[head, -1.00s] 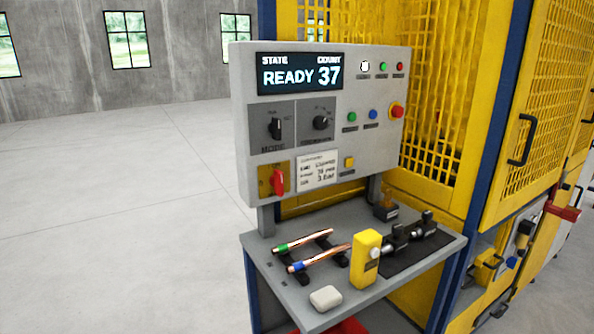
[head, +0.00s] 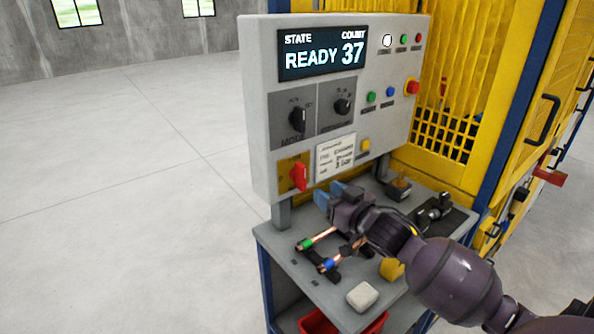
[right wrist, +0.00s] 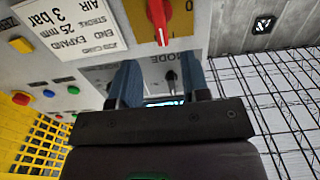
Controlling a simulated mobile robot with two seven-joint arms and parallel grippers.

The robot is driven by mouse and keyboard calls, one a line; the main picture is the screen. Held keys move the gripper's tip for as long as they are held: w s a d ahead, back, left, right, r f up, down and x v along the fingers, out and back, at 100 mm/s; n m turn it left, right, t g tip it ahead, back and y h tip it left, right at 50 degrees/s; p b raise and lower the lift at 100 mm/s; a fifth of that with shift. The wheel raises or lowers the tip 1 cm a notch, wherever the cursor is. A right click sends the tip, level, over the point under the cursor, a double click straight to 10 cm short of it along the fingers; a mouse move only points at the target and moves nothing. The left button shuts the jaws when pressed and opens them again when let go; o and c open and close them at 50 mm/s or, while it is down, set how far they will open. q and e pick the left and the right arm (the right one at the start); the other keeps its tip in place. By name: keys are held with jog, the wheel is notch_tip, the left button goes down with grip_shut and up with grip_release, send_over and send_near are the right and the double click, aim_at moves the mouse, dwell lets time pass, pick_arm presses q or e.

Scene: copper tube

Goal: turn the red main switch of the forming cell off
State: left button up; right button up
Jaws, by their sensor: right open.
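The red main switch (head: 299,177) sits on a yellow plate (head: 285,174) at the lower left of the grey control panel. Its red handle stands roughly upright. The fingers also show in the right wrist view (right wrist: 160,82), spread below the handle in the picture. My left gripper is not in view.
The panel's display (head: 322,54) reads READY and 37. Black MODE knob (head: 297,118) and another knob sit above the switch. Below my gripper, a grey table (head: 300,277) holds copper tubes (head: 320,238), a white block (head: 362,295) and a yellow block. Open floor lies left.

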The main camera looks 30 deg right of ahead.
aim_at(305, 178)
jog(key=w, duration=0.3)
jog(key=w+p, duration=0.1)
jog(key=w, duration=0.5)
jog(key=shift+w+a, duration=0.35)
jog(key=shift+a, duration=0.05)
grip_shut()
